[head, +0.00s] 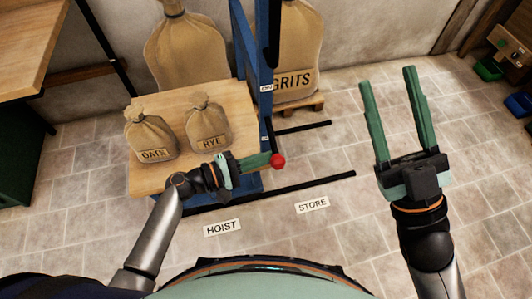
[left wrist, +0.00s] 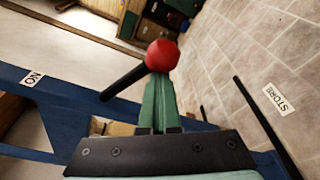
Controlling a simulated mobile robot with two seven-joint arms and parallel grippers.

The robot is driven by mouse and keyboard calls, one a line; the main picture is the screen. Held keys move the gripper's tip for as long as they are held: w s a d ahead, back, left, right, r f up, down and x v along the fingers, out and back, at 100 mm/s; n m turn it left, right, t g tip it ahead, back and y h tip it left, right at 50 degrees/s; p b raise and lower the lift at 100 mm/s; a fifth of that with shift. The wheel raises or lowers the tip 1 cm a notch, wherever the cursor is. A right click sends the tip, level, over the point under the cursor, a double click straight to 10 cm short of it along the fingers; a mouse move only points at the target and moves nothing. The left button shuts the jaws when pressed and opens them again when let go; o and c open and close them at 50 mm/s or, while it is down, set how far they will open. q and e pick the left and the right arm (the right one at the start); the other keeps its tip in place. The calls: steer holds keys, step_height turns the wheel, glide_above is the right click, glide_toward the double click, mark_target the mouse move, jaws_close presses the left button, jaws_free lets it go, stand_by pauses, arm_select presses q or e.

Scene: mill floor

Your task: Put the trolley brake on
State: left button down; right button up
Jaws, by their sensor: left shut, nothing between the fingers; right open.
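The trolley has a wooden deck (head: 165,179) and a blue upright frame (head: 247,50). A brake lever with a red ball knob (head: 277,160) stands out from the frame, and its black rod (left wrist: 122,83) shows in the left wrist view. An ON label (head: 266,88) is on the blue post, further up than the knob; a second small label (head: 264,137) is too small to read. My left gripper (head: 268,160) is shut and empty, its fingertips right at the knob; whether they touch is unclear. My right gripper (head: 388,76) is open and empty over the floor at right.
Sacks marked OATS (head: 150,135) and RYE (head: 208,124) stand on the deck. A GRITS sack (head: 297,55) stands on a pallet behind. Floor labels read HOIST (head: 222,227) and STORE (head: 312,205), beside black floor lines. A wooden bench (head: 25,45) is at left.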

steer(key=w+d+f+m+g+h+p, duration=0.1)
steer(key=w+f+m+g+h+p, duration=0.2)
steer(key=f, duration=0.7)
steer(key=w+d+f+m+g+h+p, duration=0.1)
steer(key=w+f+m+g+h, duration=0.25)
steer(key=f, duration=0.55)
steer(key=s+f+m+g+h+p, duration=0.3)
steer(key=s+f+g, duration=0.5)
steer(key=f, duration=0.7)
arm_select(q)
step_height(320, 180, up, 9)
steer(key=s+n+g+p, duration=0.1)
steer(key=n+g+p, duration=0.1)
steer(key=n+p, duration=0.5)
steer(key=shift+d+n+p, duration=0.3)
steer(key=shift+n+p, duration=0.1)
steer(key=shift+p, duration=0.8)
arm_select(e)
step_height(320, 180, up, 7)
steer(key=s+t, duration=0.1)
steer(key=shift+s+r+n+h, duration=0.15)
steer(key=shift+n+h, duration=0.2)
